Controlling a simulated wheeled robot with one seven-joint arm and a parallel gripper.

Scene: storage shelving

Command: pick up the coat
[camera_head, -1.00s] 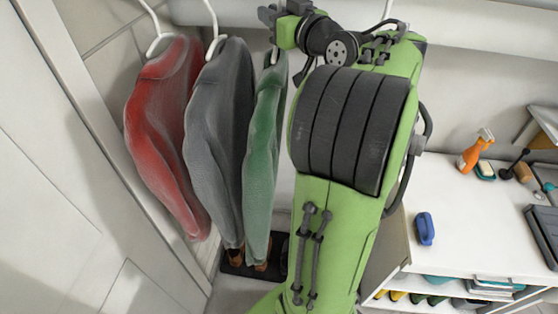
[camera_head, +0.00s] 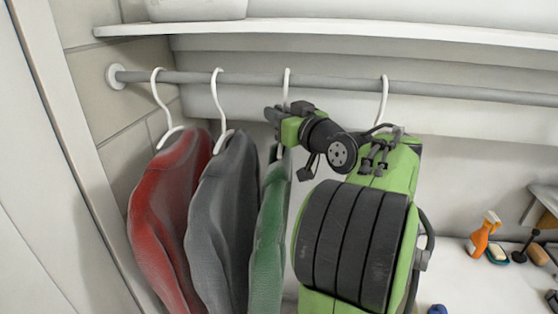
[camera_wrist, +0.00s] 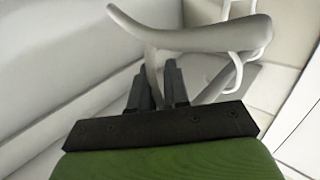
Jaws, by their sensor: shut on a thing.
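A green coat (camera_head: 269,245) hangs from the rail on a white hanger (camera_head: 287,85), right of a grey coat (camera_head: 222,220) and a red coat (camera_head: 168,215). My gripper (camera_head: 274,122) is at the green coat's hanger, just above its collar, and its fingers partly cover it. In the wrist view my gripper's dark fingers (camera_wrist: 157,86) are closed around the stem of a pale curved hanger (camera_wrist: 195,36). The hanger's hook still shows over the rail in the head view. My arm hides part of the green coat's right side.
The grey rail (camera_head: 330,80) runs under a white shelf (camera_head: 330,32). Another hanger hook (camera_head: 383,95) hangs on it behind my arm. At the right, a white counter holds an orange spray bottle (camera_head: 482,235). A wall closes the left side.

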